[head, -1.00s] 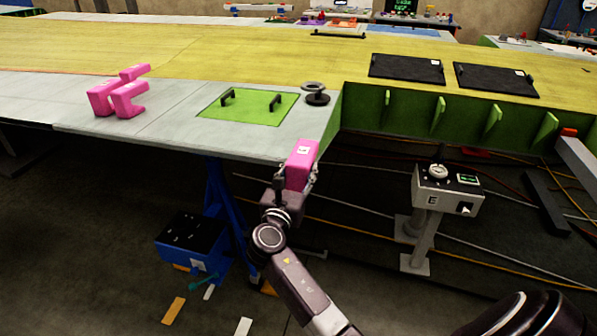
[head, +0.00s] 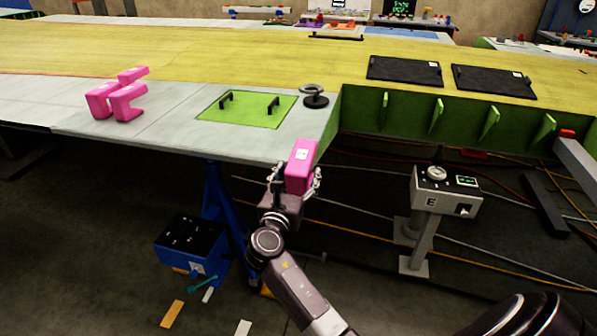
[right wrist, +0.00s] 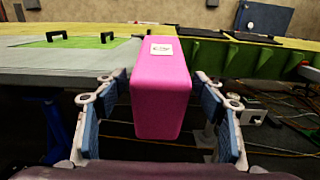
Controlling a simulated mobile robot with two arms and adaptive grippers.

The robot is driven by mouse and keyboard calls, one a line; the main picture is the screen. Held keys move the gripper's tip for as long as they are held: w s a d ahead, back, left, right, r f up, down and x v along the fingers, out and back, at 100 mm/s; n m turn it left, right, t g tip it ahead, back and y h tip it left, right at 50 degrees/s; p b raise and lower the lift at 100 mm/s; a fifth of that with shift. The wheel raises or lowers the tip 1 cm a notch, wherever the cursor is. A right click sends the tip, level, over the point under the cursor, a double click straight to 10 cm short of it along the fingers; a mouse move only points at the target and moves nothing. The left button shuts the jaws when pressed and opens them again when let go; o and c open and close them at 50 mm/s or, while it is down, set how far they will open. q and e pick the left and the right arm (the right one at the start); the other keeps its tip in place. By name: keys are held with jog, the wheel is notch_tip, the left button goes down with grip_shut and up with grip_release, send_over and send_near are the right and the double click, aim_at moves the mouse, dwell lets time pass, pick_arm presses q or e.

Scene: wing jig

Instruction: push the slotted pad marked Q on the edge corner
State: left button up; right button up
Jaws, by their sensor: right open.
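A pink pad (head: 301,163) with a small white label sits at the front corner of the grey table edge, beside the green recess. In the right wrist view the pad (right wrist: 161,92) fills the middle, and its letter is too small to read surely. My right gripper (head: 295,176) is open, with one finger on each side of the pad. The right wrist view shows gaps between the pad and both fingers. The pad's slot, and how far it sits on the edge, are hidden. My left gripper is not in view.
Several other pink pads (head: 117,97) stand on the grey surface at left. A green plate (head: 247,109) with two black handles and a dark round knob (head: 314,97) lie behind the corner. A grey pedestal box (head: 446,190) marked E stands at right.

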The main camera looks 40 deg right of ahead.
jog(key=v, duration=1.1)
jog(key=shift+s+r, duration=0.1)
jog(key=shift+s, duration=0.05)
jog(key=a+f+m+y, duration=0.1)
jog(key=a+f+y, duration=0.2)
jog(key=f, duration=0.9)
jog(key=a+f+y, duration=0.2)
jog(key=f+y, duration=0.1)
jog(key=f, duration=0.8)
jog(key=s+a+f+m+g+y, duration=0.2)
jog(key=s+f, duration=0.2)
jog(key=f, duration=0.5)
jog(key=s+a+f+m+g+y, duration=0.15)
jog(key=s+f, duration=0.25)
jog(key=f, duration=0.5)
jog(key=s+a+f+m+g+y, duration=0.3)
jog(key=s+f+m, duration=0.6)
jog(key=s+f, duration=0.85)
jog(key=s+d+f+m+g, duration=0.1)
jog(key=s+m, duration=0.4)
jog(key=s, duration=0.6)
jog(key=s+d+f+m+g+y, duration=0.1)
jog(key=s+d+f+m+g, duration=0.1)
jog(key=s, duration=0.8)
notch_tip(320, 180, down, 2)
jog(key=m+g, duration=0.1)
jog(key=m, duration=0.2)
jog(key=shift+s+d, duration=0.25)
jog(key=shift+s, duration=0.15)
